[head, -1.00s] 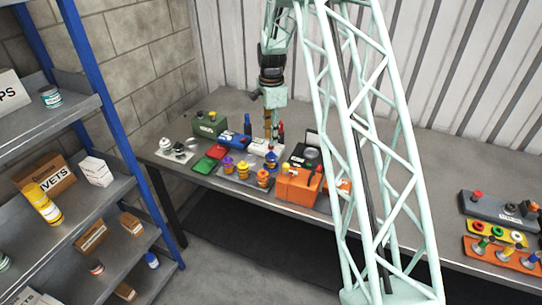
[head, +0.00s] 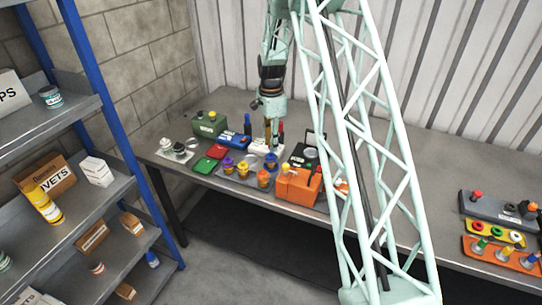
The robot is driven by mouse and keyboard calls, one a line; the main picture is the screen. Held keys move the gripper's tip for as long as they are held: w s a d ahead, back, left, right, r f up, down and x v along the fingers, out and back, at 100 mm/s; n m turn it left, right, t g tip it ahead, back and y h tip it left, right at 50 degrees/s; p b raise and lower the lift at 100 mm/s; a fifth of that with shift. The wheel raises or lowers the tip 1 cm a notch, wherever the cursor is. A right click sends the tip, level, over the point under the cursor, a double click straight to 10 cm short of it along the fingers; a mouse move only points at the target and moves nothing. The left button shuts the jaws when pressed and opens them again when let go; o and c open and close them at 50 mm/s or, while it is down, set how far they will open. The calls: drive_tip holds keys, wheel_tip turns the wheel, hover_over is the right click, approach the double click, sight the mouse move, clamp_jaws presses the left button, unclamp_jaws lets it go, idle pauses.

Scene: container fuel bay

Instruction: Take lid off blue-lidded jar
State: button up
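The blue-lidded jar (head: 270,161) stands on the bench among several small jars, at the back right of a grey tray. A purple-lidded jar (head: 228,165) and an orange-lidded jar (head: 264,178) stand near it. My gripper (head: 272,142) points down just above and behind the blue-lidded jar in the picture, in front of a white rack. A gap from the jar's lid seems to show. The fingers are small and overlap bottles behind them, so their opening is unclear. I see nothing held.
A white rack (head: 262,148) with bottles, a blue case (head: 234,139) and a green box (head: 208,124) lie behind the jars. An orange toolbox (head: 297,187) and a black box (head: 301,155) stand to the right. The bench beyond my mast is clear up to the grey rack (head: 497,207).

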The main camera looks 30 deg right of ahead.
drive_tip(key=shift+w+f, duration=0.1)
drive_tip(key=shift+f, duration=1.85)
drive_tip(key=shift+c, duration=0.2)
drive_tip(key=c, duration=0.7)
